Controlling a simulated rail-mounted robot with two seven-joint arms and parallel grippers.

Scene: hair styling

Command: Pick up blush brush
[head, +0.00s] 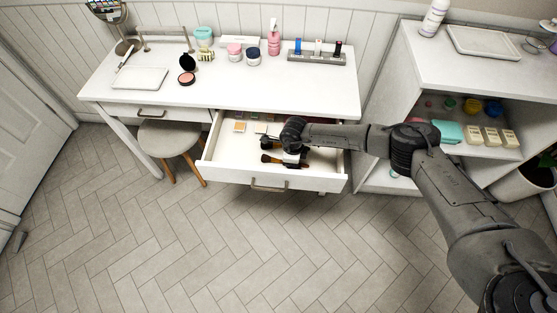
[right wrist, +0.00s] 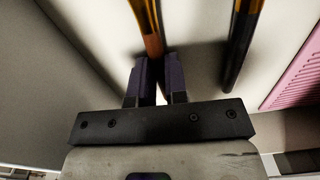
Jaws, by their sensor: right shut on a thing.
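The blush brush (right wrist: 152,42) appears to be the long brush with an orange-brown, dark-edged handle in the right wrist view. Its handle runs up from between the fingers of my right gripper (right wrist: 160,72), which is shut on it. Its head is outside that view. In the head view my right gripper (head: 266,138) is down inside the open drawer (head: 228,168), and it hides part of what lies there. Dark-handled brushes with brown heads (head: 268,159) lie in the drawer near it. My left gripper is not in view.
A second dark brush (right wrist: 240,45) lies right of the held one, and a pink ribbed item (right wrist: 298,75) is at far right. The drawer walls enclose the gripper. The white tabletop (head: 190,98) is above and behind; a stool (head: 167,137) stands left.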

